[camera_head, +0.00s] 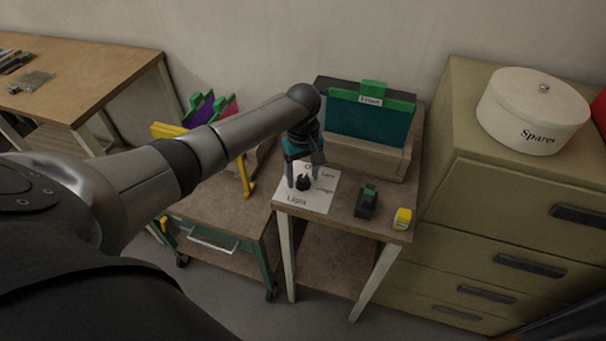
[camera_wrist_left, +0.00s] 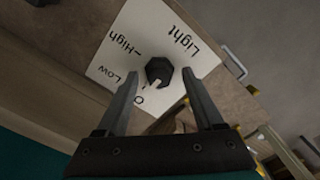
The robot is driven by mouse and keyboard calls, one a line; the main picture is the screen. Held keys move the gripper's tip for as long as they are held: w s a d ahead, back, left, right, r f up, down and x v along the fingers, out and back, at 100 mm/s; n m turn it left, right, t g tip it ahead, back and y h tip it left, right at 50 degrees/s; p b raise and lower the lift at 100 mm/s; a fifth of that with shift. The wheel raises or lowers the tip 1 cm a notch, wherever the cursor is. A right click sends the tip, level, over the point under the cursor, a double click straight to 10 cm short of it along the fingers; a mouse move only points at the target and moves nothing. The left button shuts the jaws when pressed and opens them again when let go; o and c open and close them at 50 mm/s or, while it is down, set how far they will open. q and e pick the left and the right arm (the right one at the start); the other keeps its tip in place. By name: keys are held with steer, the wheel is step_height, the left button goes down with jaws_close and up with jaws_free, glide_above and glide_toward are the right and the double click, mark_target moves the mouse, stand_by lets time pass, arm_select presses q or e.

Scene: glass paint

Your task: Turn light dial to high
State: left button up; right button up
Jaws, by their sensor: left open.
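The light dial (camera_head: 303,184) is a black knob on a white panel (camera_head: 325,184) marked "Light", "High", "Low" and "O", on the small table. In the left wrist view the dial (camera_wrist_left: 160,70) has a pale pointer mark towards the "O". My left gripper (camera_head: 303,179) is open, pointing down over the dial. In the wrist view its two fingertips (camera_wrist_left: 160,76) lie on either side of the dial with gaps; I cannot tell how far above the panel they are. My right gripper is not in view.
A teal and green case labelled "Frame" (camera_head: 372,120) stands behind the dial. A black and green block (camera_head: 367,202) and a yellow block (camera_head: 402,218) lie to its right. A green cart (camera_head: 215,225) stands left; drawers (camera_head: 510,230) with a "Spares" tin (camera_head: 530,112) stand right.

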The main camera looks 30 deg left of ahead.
arm_select(q)
jaws_close()
stand_by(0.5)
